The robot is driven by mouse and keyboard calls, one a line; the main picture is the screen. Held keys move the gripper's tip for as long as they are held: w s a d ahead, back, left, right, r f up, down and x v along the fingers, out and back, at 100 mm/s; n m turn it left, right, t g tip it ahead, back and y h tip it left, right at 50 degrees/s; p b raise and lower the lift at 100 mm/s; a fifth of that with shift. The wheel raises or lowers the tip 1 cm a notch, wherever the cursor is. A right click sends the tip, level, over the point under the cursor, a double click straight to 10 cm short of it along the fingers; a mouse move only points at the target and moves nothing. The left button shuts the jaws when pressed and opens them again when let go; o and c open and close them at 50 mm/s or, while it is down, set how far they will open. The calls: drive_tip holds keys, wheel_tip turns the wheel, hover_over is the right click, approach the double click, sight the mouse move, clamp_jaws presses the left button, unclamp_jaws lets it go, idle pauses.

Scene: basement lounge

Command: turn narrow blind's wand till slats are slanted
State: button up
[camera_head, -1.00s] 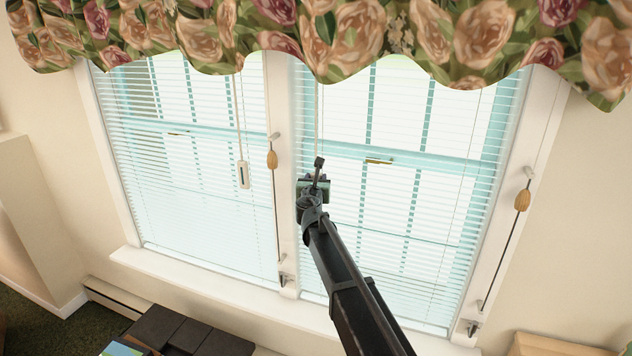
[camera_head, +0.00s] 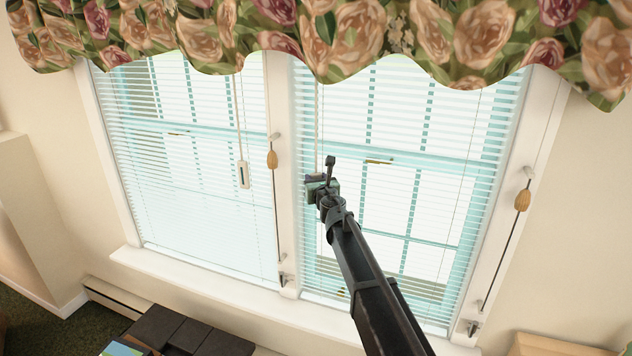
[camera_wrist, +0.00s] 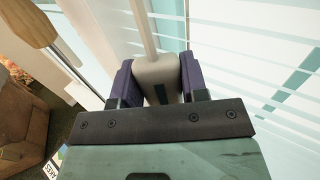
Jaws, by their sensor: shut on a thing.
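Two white slatted blinds hang side by side, a left blind (camera_head: 190,190) and a right blind (camera_head: 440,190). I cannot be sure from this angle which is narrower. My gripper (camera_head: 318,184) is at the upper left part of the right blind. In the wrist view, my gripper (camera_wrist: 157,80) is shut on the pale grip of a wand (camera_wrist: 145,25), one purple finger on each side. The wand's rod runs up out of view. The right blind's slats let the window bars behind show through. The left blind's wand (camera_head: 243,175) hangs free.
A floral valance (camera_head: 330,40) covers the blinds' tops. The sill (camera_head: 200,285) lies below.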

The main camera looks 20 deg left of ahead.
drive_tip(key=o, duration=0.9)
drive_tip(key=m+t+h, duration=0.1)
drive_tip(key=m+h, duration=0.1)
drive_tip(key=h, duration=0.1)
drive_tip(key=m+t+h, duration=0.1)
drive_tip(key=m+h, duration=0.1)
drive_tip(key=h, duration=0.1)
drive_tip(key=m+t+h, duration=0.1)
drive_tip(key=m+h, duration=0.1)
drive_tip(key=h, duration=0.1)
drive_tip(key=shift+a, duration=0.25)
drive_tip(key=s+m+h, duration=0.1)
drive_tip(key=s, duration=0.9)
drive_tip(key=s+d+f+m+g+h+b, duration=0.2)
drive_tip(key=d+f+m+b, duration=0.2)
drive_tip(key=d, duration=0.5)
drive_tip(key=s+d+f+m+g+h+b, duration=0.1)
drive_tip(key=d+f+m+g+h+b, duration=0.1)
drive_tip(key=d+f+m, duration=0.7)
drive_tip(key=s+d+f+m+g+h+b, duration=0.1)
drive_tip(key=d+f+m+g+b, duration=0.3)
drive_tip(key=d+f, duration=0.5)
drive_tip(key=shift+s+d+f+m+h+b, duration=0.2)
drive_tip(key=shift+s+d+m+b, duration=0.1)
drive_tip(key=shift+s+m+b, duration=0.25)
drive_tip(key=shift+s+d+f+m+h+b, duration=0.1)
drive_tip(key=shift+s+d+m+h+b, duration=0.2)
drive_tip(key=shift+m, duration=0.45)
